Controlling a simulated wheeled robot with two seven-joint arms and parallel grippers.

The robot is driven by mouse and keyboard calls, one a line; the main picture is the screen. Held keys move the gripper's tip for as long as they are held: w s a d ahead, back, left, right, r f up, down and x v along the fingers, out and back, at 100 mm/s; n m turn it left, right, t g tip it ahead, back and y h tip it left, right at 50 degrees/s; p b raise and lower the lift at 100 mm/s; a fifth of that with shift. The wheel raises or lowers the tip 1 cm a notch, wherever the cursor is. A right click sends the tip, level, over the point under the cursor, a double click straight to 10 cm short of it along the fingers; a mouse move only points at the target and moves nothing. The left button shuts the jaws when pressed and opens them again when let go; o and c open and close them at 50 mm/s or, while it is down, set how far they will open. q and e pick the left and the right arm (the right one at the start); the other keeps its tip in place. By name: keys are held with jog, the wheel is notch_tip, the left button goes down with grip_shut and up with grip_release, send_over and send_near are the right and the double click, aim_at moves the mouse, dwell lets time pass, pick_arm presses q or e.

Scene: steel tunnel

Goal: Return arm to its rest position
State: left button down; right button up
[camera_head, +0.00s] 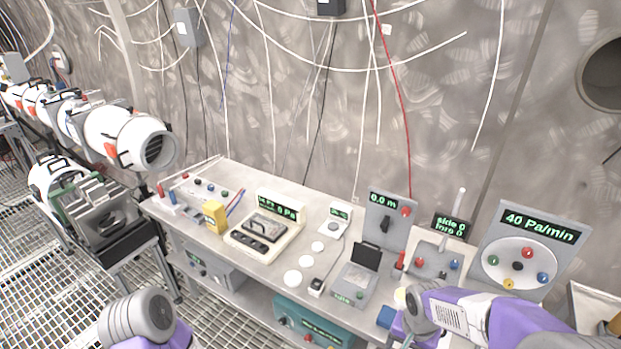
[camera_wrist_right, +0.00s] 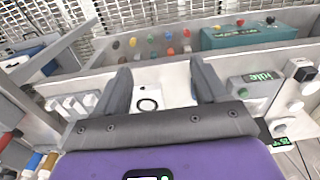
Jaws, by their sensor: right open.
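My right arm (camera_head: 500,318), purple, white and grey, reaches in from the right over the right end of the bench in the head view. In the right wrist view my right gripper (camera_wrist_right: 163,85) is open, its two grey fingers apart with nothing held between them. A white plate with a black ring (camera_wrist_right: 148,103) lies beyond and between the fingers; whether they touch it I cannot tell. My left arm (camera_head: 140,322) shows only as a grey and purple part at the lower left of the head view; its gripper is out of view.
The bench (camera_head: 215,240) carries several instruments near my right arm, including the 40 Pa/min panel (camera_head: 528,252), the 0.0 m panel (camera_head: 390,218) and an open grey box (camera_head: 352,283). A teal box (camera_head: 310,325) sits on the lower shelf. Grated floor (camera_head: 215,320) lies left of the bench.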

jog(key=a+f+n+y, duration=0.15)
jog(key=a+f, duration=0.25)
jog(key=f, duration=0.6)
pick_arm(q)
jog(key=shift+w, duration=0.65)
pick_arm(e)
jog(key=s+a+f+n+y, duration=0.1)
jog(key=s+a+f, duration=0.3)
jog(key=f, duration=0.3)
jog(key=s+a+f+n+y, duration=0.1)
jog(key=s+a+f+y, duration=0.1)
jog(key=s+a+f, duration=0.2)
notch_tip(320, 180, down, 3)
jog(key=shift+s+a+r, duration=0.15)
jog(key=shift+s+a, duration=0.1)
jog(key=shift+s, duration=0.7)
